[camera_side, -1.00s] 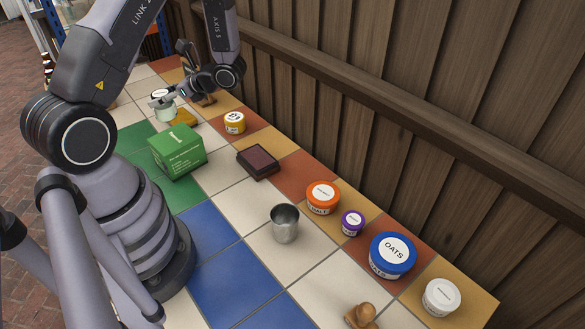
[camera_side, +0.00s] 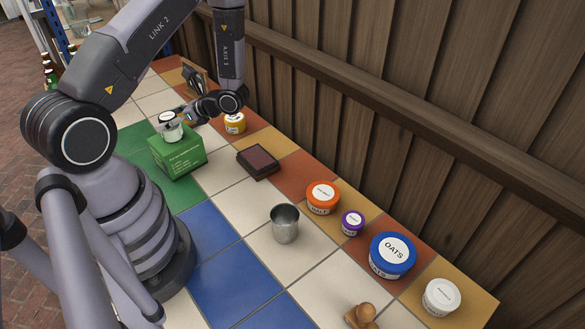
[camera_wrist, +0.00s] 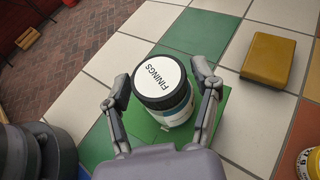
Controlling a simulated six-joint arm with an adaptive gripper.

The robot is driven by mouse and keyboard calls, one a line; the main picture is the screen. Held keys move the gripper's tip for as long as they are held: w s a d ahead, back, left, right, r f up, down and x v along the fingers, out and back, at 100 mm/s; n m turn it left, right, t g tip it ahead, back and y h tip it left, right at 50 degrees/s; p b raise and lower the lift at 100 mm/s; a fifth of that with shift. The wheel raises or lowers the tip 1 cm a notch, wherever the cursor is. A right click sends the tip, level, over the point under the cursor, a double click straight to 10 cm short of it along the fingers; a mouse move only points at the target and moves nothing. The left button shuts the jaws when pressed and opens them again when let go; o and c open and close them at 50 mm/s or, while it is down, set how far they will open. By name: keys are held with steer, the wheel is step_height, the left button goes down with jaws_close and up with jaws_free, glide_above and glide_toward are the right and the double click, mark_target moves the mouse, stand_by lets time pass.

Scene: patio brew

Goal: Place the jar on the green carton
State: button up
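The jar (camera_side: 173,133) is pale with a dark lid and a white top label. In the wrist view the jar (camera_wrist: 170,112) reads FININGS and stands upright between my fingers. In the side view the gripper (camera_side: 177,122) is partly hidden by my wrist. The green carton (camera_side: 180,158) stands on the tiles directly under the jar. Its top (camera_wrist: 232,108) shows around the jar in the wrist view. I cannot tell whether the jar's base touches the carton top.
A yellow block (camera_wrist: 269,60) lies beyond the carton. A yellow tub (camera_side: 235,123) and a dark red box (camera_side: 258,162) are to the right. A metal cup (camera_side: 285,223), an orange-lidded tub (camera_side: 322,197) and a blue OATS tub (camera_side: 392,256) stand farther forward. A wooden wall runs along the right.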

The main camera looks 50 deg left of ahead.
steer(key=shift+o, duration=0.4)
steer(key=shift+r, duration=0.2)
steer(key=v, duration=1.2)
steer(key=s+d+r+n+t+h, duration=0.5)
steer(key=d+r+t, duration=0.2)
steer(key=r, duration=0.4)
steer(key=s+d+r+n+t+h, duration=0.5)
steer(key=s+d+r+t, duration=0.1)
steer(key=r, duration=0.6)
steer(key=d+t, duration=0.1)
steer(key=d, duration=0.1)
steer(key=shift+d+r, duration=0.2)
steer(key=shift+d, duration=0.1)
